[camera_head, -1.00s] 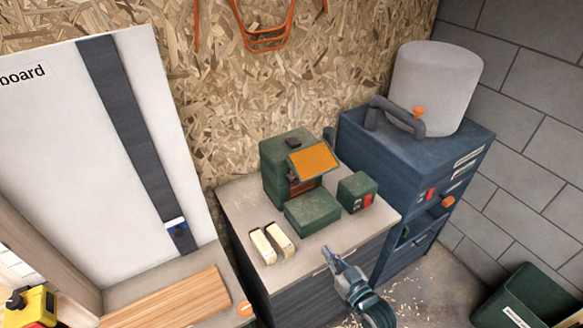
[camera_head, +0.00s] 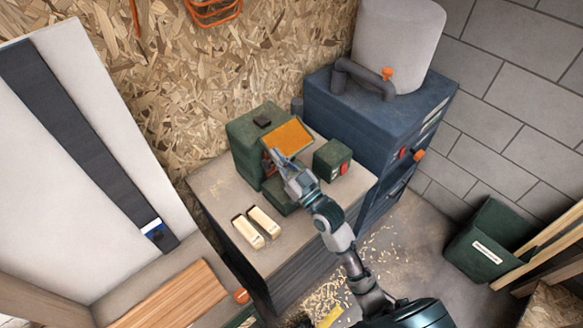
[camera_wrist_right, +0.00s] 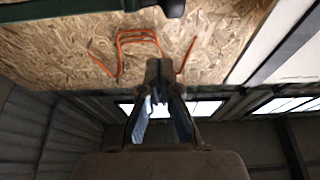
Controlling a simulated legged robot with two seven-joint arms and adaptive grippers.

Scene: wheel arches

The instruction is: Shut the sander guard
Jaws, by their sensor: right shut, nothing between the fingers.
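The sander is a green machine (camera_head: 243,140) at the back of the grey bench cabinet in the head view. Its guard is an orange panel (camera_head: 293,137), tilted out from the front on the sander's upper part. My right gripper (camera_head: 275,155) is shut and empty, its fingertips at the guard's lower left edge; I cannot tell whether they touch it. The gripper and wrist partly hide the green block (camera_head: 272,193) at the sander's front. In the right wrist view the closed fingers (camera_wrist_right: 155,68) point toward the chipboard wall. My left gripper is not in view.
A green switch box (camera_head: 328,156) with a red button stands right of the guard. Two pale wood blocks (camera_head: 256,228) lie on the bench top (camera_head: 215,185) at the front. A blue cabinet (camera_head: 335,115) with a grey drum (camera_head: 398,40) stands close on the right.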

